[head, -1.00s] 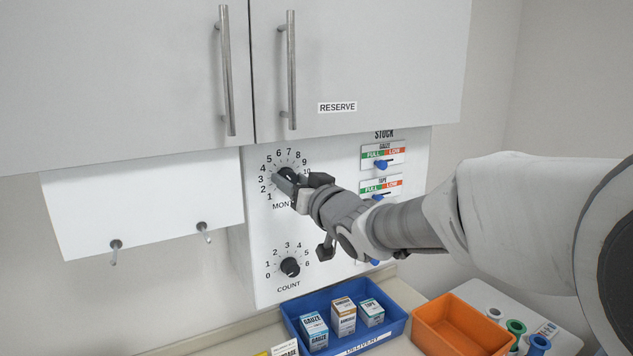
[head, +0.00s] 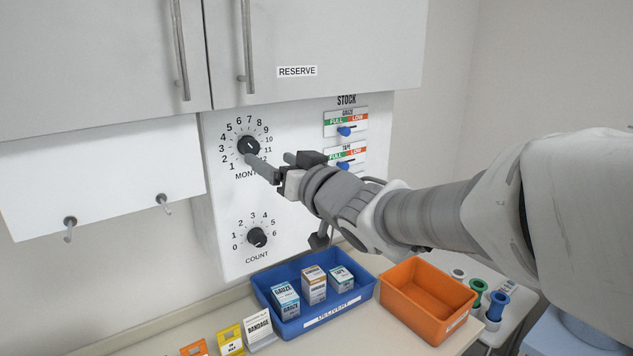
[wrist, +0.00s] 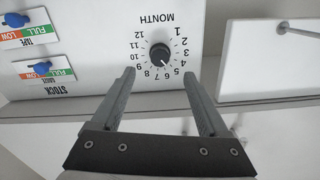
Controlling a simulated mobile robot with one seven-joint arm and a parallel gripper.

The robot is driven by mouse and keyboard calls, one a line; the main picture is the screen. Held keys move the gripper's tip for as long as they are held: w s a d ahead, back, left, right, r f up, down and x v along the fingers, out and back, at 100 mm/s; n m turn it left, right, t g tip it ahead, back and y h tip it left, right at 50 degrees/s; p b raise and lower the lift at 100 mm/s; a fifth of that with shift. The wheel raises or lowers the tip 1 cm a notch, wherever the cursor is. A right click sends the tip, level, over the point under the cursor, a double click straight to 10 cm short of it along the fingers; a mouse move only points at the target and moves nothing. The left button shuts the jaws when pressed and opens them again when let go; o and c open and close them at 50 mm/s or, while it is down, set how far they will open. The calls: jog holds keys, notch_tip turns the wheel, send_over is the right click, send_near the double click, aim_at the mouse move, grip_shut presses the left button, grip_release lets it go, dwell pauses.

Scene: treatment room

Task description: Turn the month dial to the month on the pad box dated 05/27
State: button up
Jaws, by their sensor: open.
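The month dial (head: 249,146) is a black knob on the white panel, ringed by numbers 1 to 12. It also shows in the wrist view (wrist: 160,54), upside down, its white mark pointing toward about 5 or 6; I cannot tell exactly. My gripper (head: 273,164) is open and empty, just in front of and to the lower right of the dial. In the wrist view its fingertips (wrist: 160,74) are apart, one to each side below the dial, with nothing between them. No pad box dated 05/27 can be made out; dates are too small to read.
Below the panel, a blue delivery bin (head: 265,285) holds gauze, bandage and tape boxes. An orange bin (head: 395,300) stands to its right. A count dial (head: 257,237) sits below the month dial, and blue stock sliders (head: 344,131) are at right. Cabinets hang above.

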jog(key=v, duration=0.9)
jog(key=shift+s, duration=0.15)
jog(key=shift+d, duration=0.1)
jog(key=s+d+f+m+g+h, duration=0.1)
jog(key=d+f+m+h, duration=0.2)
jog(key=d+h, duration=0.3)
jog(key=s+d+f+m+h, duration=0.15)
jog(key=d+f+h, duration=0.25)
jog(key=d, duration=0.5)
jog(key=s+d+f+g, duration=0.1)
jog(key=s+f+g, duration=0.6)
jog(key=s, duration=0.7)
notch_tip(320, 180, down, 3)
jog(key=shift+s+d+r+m+g+h+b, duration=0.2)
jog(key=shift+s+d+m+g+h+b, duration=0.15)
jog(key=shift+s+m+g+h, duration=0.1)
